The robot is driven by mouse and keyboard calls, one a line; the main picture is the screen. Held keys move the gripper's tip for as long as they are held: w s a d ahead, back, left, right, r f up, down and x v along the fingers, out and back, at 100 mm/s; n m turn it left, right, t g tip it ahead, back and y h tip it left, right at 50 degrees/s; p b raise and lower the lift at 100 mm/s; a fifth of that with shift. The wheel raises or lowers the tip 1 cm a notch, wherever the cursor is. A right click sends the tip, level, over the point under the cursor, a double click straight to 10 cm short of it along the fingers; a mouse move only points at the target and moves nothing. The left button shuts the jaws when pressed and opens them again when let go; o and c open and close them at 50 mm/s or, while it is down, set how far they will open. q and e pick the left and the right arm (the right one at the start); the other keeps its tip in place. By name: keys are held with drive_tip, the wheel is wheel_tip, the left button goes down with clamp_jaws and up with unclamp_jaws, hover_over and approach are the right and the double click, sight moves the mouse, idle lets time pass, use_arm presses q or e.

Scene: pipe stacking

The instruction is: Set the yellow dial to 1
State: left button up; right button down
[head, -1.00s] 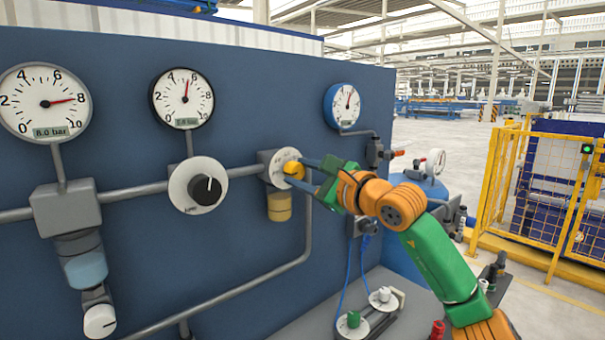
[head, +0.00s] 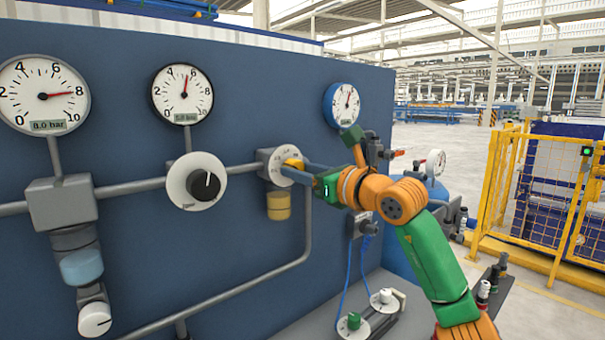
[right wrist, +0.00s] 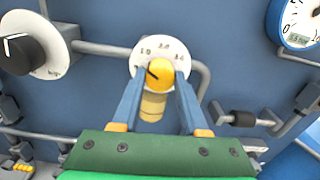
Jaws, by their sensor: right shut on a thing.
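The yellow dial (head: 293,163) sits on a white round scale plate (head: 277,165) on the pipe along the blue panel. It also shows in the right wrist view (right wrist: 161,73), with a dark pointer line toward the upper left of the knob. The scale plate (right wrist: 165,50) there carries small numbers that are hard to read. My right gripper (head: 297,168) is shut on the yellow dial, with its blue fingers on either side of the knob. The fingers partly hide the dial in the head view. My left gripper is not in view.
A black knob on a white plate (head: 196,182) is left of the yellow dial. Round gauges, one white (head: 42,96), one black-rimmed (head: 181,94) and one blue (head: 342,105), hang above. A grey pipe (head: 260,268) runs below. A yellow fence (head: 540,185) stands right.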

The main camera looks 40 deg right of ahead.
drive_tip(key=shift+r+m, duration=0.2)
drive_tip(key=shift+m, duration=0.6)
drive_tip(key=c, duration=0.5)
unclamp_jaws()
drive_tip(key=shift+o, duration=0.4)
drive_tip(key=shift+w+f, duration=0.15)
drive_tip(key=shift+w, duration=0.05)
drive_tip(key=shift+s, duration=0.15)
drive_tip(key=s+b, duration=0.4)
drive_tip(key=s, duration=0.3)
drive_tip(key=shift+d, duration=0.3)
